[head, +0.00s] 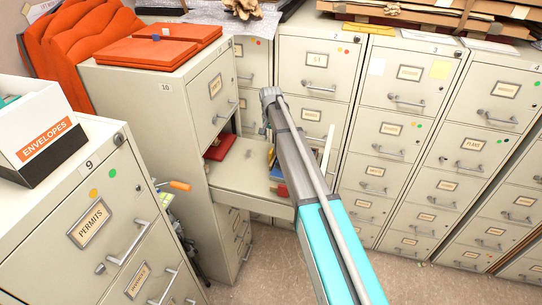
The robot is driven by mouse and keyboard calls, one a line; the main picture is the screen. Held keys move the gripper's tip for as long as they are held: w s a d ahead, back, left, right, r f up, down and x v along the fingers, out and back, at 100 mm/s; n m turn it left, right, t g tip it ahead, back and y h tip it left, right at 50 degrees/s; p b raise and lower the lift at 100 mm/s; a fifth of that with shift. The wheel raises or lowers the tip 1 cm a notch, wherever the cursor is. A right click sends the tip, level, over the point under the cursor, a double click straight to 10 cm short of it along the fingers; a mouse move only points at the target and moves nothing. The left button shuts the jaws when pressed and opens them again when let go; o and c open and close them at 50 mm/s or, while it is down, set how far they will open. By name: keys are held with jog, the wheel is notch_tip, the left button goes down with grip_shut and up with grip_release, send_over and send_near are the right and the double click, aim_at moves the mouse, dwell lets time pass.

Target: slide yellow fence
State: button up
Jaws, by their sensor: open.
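A drawer (240,180) of the cabinet marked 10 is pulled out, with its front panel (328,150) at the right end. A red item (220,147) lies at its back left. Small blue, yellow and red items show in part beside and behind my arm, which crosses the drawer. I cannot make out which of these, if any, is the yellow fence. My arm reaches up from the bottom edge and ends in a grey joint above the drawer. My gripper's fingers do not show.
Cabinet 9 (64,160) stands close at left, bearing an envelopes box (40,130). Orange folders (150,50) lie on cabinet 10. A row of shut cabinets (400,120) fills the back and right. An orange-handled cart (180,186) stands between cabinets 9 and 10. Floor (270,262) is clear below the drawer.

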aim_at(271, 150)
jog(key=shift+f+b, duration=3.55)
jog(key=shift+f, duration=0.3)
grip_shut()
